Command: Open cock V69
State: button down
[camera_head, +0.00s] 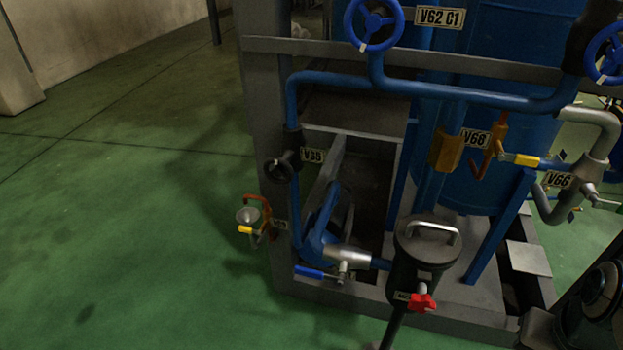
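No tag that I can read as V69 shows. Two small tags are too small to read. The other tag (402,296) is on the dark lidded pot (428,250), beside a red handle (422,303). A blue-handled cock (310,272) lies on a metal fitting low on the blue pipe, left of the pot. My gripper is not in view.
A grey frame (262,110) carries blue pipes, blue handwheels (374,22) and a blue tank (490,170). Dark machinery, perhaps my arm, fills the lower right corner. Green floor (120,230) is clear at left.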

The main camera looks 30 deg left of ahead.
aim_at(240, 228)
jog(key=u, duration=1.9)
jog(key=i, duration=0.3)
jog(key=z, duration=0.15)
jog(key=k, duration=0.5)
jog(key=u, duration=0.05)
